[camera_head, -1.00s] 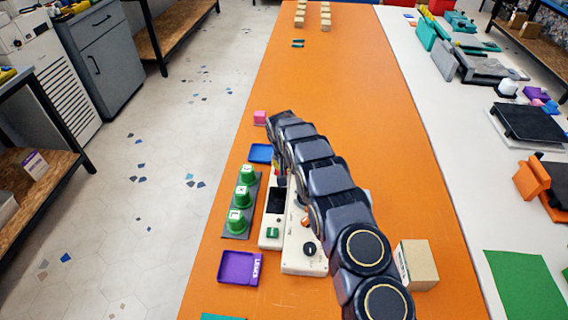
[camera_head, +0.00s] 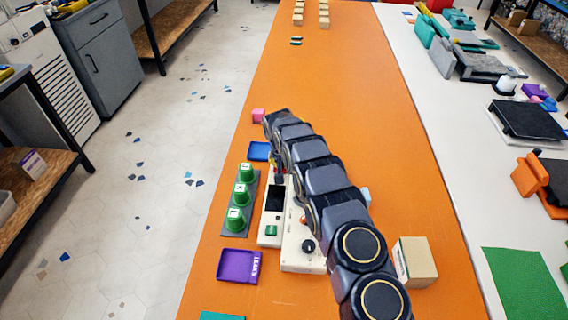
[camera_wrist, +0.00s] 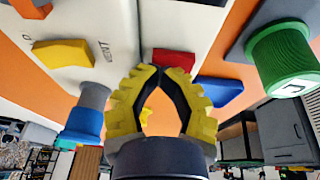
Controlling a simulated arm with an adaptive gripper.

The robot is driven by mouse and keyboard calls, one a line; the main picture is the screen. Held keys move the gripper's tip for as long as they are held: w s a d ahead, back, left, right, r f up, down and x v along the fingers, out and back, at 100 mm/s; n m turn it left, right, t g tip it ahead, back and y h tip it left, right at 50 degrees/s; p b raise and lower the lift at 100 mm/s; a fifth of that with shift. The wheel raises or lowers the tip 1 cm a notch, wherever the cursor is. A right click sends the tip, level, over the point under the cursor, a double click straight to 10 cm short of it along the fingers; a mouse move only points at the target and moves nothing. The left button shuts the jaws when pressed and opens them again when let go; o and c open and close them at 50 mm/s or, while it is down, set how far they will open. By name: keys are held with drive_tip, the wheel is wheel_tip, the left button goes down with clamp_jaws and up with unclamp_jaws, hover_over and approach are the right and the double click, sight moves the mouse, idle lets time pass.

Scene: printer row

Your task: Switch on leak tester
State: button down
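The leak tester appears to be the white device (camera_head: 303,257) on the orange bench, with a black knob (camera_head: 308,246) on its near end. A white section with a dark screen (camera_head: 275,198) and a green button (camera_head: 271,230) lies along its left side. In the wrist view, its white face (camera_wrist: 100,20) carries a yellow lever (camera_wrist: 63,53) beside the printed word "VENT", a blue knob (camera_wrist: 82,122) and a red piece (camera_wrist: 173,58). My gripper (camera_wrist: 160,71) has yellow ribbed fingers, tips together, empty, just short of the red piece. Contact cannot be told. My arm hides much of the device.
Green knobs or cups (camera_head: 241,194) stand on a grey strip left of the device. A cardboard box (camera_head: 416,262) stands right of my arm. The far bench is mostly clear.

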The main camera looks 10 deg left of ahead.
drive_tip(key=shift+s+a+f, duration=0.1)
drive_tip(key=shift+s+a, duration=0.2)
drive_tip(key=shift+a, duration=0.05)
drive_tip(key=r, duration=0.4)
drive_tip(key=shift+w+d, duration=0.2)
drive_tip(key=v, duration=1)
drive_tip(key=shift+d, duration=0.8)
drive_tip(key=shift+w+r, duration=0.1)
drive_tip(key=shift+r, duration=0.05)
drive_tip(key=shift+s+a+r, duration=0.2)
drive_tip(key=shift+a, duration=0.3)
drive_tip(key=shift+s+a+r, duration=0.2)
drive_tip(key=shift+a+r, duration=0.05)
drive_tip(key=shift+a, duration=0.25)
